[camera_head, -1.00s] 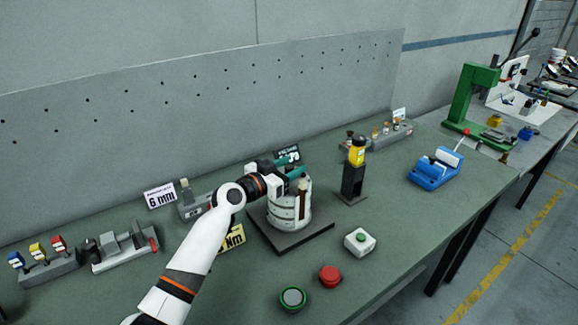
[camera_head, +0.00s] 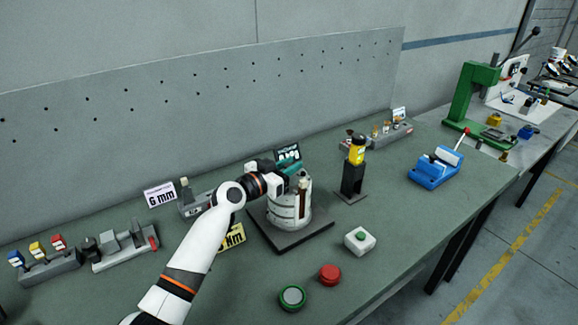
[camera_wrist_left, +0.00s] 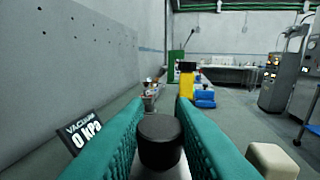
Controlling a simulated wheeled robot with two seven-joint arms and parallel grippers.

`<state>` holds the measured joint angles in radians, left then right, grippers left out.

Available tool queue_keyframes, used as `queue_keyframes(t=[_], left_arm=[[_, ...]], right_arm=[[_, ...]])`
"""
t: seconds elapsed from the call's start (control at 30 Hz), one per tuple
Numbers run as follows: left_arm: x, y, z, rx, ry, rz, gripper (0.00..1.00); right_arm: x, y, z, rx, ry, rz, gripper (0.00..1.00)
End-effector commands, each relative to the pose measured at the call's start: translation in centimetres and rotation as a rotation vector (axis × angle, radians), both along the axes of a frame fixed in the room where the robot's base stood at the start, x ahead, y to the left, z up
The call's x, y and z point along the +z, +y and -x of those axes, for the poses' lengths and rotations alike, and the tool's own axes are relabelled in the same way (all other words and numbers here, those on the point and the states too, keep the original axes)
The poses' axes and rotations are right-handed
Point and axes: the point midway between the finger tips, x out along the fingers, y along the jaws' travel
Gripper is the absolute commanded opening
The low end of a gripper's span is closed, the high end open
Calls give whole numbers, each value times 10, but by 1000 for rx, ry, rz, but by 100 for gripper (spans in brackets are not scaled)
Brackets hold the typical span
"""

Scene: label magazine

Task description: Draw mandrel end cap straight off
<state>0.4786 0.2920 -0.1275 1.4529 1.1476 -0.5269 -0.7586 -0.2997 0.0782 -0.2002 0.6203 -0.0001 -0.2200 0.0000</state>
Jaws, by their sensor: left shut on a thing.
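The mandrel end cap (camera_wrist_left: 160,141) shows in the left wrist view as a black round cap between my two teal fingers. My left gripper (camera_head: 293,169) is shut on it at the top of the white cylindrical magazine (camera_head: 288,211) in the head view. The fingers hide the cap there, and I cannot tell whether it is still touching what lies below it. The magazine stands upright on a dark square base plate (camera_head: 312,241). My right gripper is not in view.
A small display (camera_wrist_left: 81,134) beside the magazine reads "VACUUM 0 kPa". A black stand with a yellow-topped part (camera_head: 355,155) is to the right. A white box with a green button (camera_head: 360,240) and a red button (camera_head: 330,274) are in front. A grey panel (camera_head: 200,95) stands behind.

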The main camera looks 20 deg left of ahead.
Motion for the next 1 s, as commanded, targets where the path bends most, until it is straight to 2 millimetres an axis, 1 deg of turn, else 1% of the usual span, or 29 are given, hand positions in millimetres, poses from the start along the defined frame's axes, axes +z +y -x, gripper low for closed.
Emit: queue_keyframes(t=[0.27, 1.0], left_arm=[[8, 0, 0, 1, -3, 0, 9], [45, 0, 0, 0, -3, -1, 9]], right_arm=[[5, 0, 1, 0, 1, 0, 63], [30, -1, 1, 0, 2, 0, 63]])
